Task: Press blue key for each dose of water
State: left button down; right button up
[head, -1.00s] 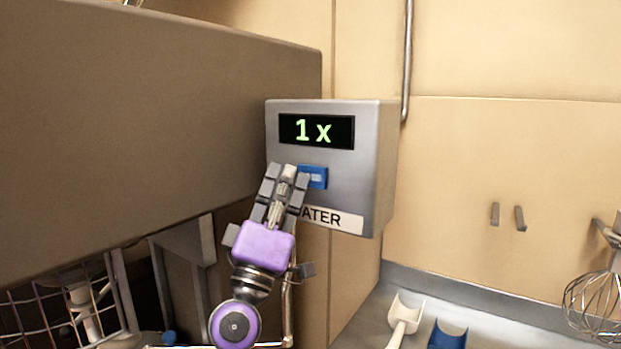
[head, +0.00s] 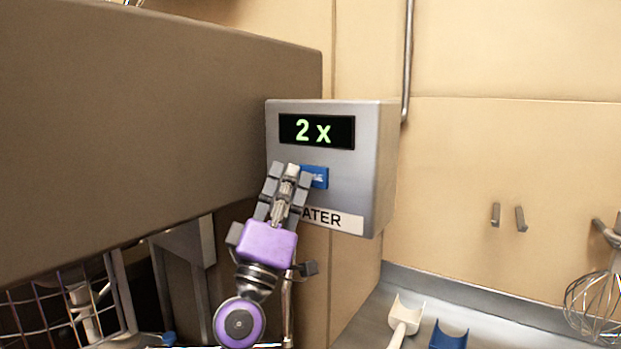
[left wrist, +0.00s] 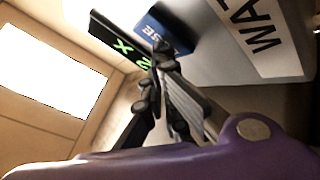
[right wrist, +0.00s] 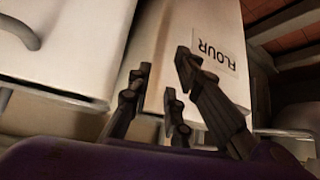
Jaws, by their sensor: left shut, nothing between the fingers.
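The grey water dispenser box (head: 350,180) is on the wall, with a black display (head: 317,131) reading "2 x" in green. Its blue key (head: 319,178) sits below the display, partly covered by my left gripper. My left gripper (head: 290,170) is shut and empty, its fingertips at the key's left side; I cannot tell whether they touch it. In the left wrist view the blue key (left wrist: 163,32) shows just beyond the fingertips (left wrist: 160,55). My right gripper (right wrist: 160,85) is open and empty in the right wrist view, in front of a white container labelled "FLOUR" (right wrist: 225,58).
A large brown panel (head: 150,130) stands left of the dispenser. A wire rack (head: 65,305) is low on the left. A white scoop (head: 404,315), a blue scoop (head: 448,338) and a whisk (head: 597,300) are at the lower right. The wall right of the dispenser is mostly clear.

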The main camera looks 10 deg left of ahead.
pick_arm(q)
jog(key=shift+w, duration=0.1)
dwell(0.4)
jog(key=shift+s+a, duration=0.25)
jog(key=shift+s, duration=0.65)
pick_arm(e)
jog(key=shift+w+a+r, duration=0.1)
jog(key=shift+w+r, duration=0.15)
jog(key=shift+r, duration=0.1)
pick_arm(q)
jog(key=shift+s+a+p, duration=0.25)
jog(key=shift+s+a, duration=0.05)
jog(key=shift+s, duration=0.5)
jog(key=shift+s+a+p, duration=0.2)
jog(key=shift+s+a, duration=0.05)
jog(key=shift+s, duration=0.5)
jog(key=shift+s+a+p, duration=0.25)
jog(key=shift+s+a, duration=0.05)
jog(key=shift+s, duration=0.5)
pick_arm(e)
jog(key=shift+w+r, duration=0.6)
jog(key=shift+r, duration=0.2)
